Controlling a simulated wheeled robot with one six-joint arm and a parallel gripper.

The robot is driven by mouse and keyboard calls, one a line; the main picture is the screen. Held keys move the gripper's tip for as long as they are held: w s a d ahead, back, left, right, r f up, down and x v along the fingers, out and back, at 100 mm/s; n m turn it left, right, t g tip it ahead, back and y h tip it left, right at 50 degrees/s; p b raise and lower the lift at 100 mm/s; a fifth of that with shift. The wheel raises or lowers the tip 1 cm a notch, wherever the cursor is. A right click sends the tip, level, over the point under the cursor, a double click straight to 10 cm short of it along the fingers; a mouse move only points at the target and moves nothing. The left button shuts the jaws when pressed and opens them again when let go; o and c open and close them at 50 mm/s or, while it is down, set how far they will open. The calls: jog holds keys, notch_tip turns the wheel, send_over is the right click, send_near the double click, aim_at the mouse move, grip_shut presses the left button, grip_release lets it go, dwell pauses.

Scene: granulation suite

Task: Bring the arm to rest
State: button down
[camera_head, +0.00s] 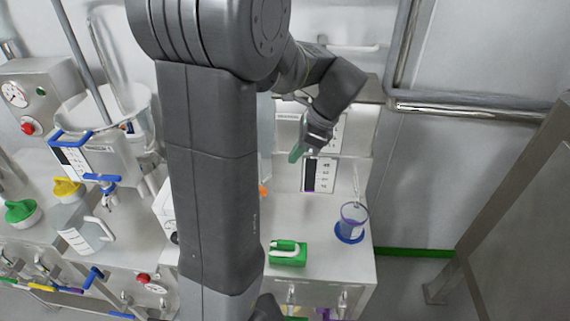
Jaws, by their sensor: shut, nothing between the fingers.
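My arm rises large through the middle of the head view and bends over toward the back right. My gripper (297,151) is at the end of the arm, above the right part of the bench, with green-tinted fingertips pointing down and to the left. It is shut and empty. It is in front of the white panel with level markings and appears apart from the things on the bench. My arm hides the middle of the bench.
Pipes (470,104) run along the right wall.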

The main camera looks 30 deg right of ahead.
jog(key=shift+s+d+r, duration=0.2)
jog(key=shift+d+r, duration=0.05)
jog(key=shift+r, duration=0.25)
jog(key=b, duration=0.3)
send_near(267, 191)
jog(key=x, duration=0.4)
jog(key=a+x, duration=0.1)
jog(key=x, duration=0.2)
jog(key=shift+w+r, duration=0.35)
jog(key=shift+r, duration=0.3)
jog(key=shift+p, duration=0.5)
